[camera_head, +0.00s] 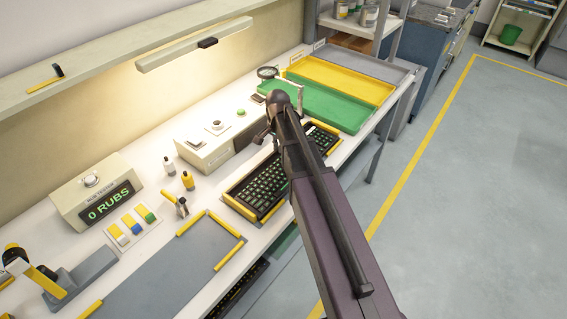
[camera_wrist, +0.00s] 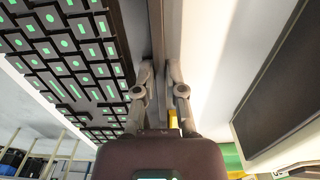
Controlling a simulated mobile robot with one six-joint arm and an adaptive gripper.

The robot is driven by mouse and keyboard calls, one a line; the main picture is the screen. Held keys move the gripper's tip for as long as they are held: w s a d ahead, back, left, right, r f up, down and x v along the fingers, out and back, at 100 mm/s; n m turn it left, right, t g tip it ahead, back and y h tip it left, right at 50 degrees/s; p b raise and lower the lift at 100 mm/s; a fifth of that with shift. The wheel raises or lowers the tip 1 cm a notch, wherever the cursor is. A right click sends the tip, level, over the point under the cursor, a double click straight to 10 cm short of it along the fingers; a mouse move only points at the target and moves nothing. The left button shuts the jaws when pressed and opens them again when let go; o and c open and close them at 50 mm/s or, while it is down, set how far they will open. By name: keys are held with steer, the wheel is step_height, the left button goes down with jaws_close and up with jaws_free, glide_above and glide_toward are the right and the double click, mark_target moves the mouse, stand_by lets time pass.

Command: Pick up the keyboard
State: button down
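The keyboard (camera_head: 262,188) is dark with green-marked keys. In the head view it lies lengthwise on the white table, with yellow strips at its corners, and my arm covers part of it. In the wrist view the keyboard (camera_wrist: 75,60) fills the upper left, its keys seen at a slant. My gripper (camera_wrist: 161,70) is beside the keyboard's edge there, its two fingers a small gap apart around a narrow grey strip. I cannot tell whether they press on it.
A beige box machine (camera_head: 215,145) stands behind the keyboard. Green (camera_head: 325,108) and yellow (camera_head: 345,80) trays are beyond it. A grey mat (camera_head: 165,275) with yellow edge strips is at lower left, near small bottles (camera_head: 188,181). A counter box (camera_head: 95,190) reads "0 RUBS".

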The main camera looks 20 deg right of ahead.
steer(key=shift+r, duration=0.15)
step_height(320, 180, up, 10)
steer(key=p, duration=1)
stand_by(0.3)
steer(key=shift+s+f, duration=0.15)
steer(key=shift+f, duration=0.05)
stand_by(1.1)
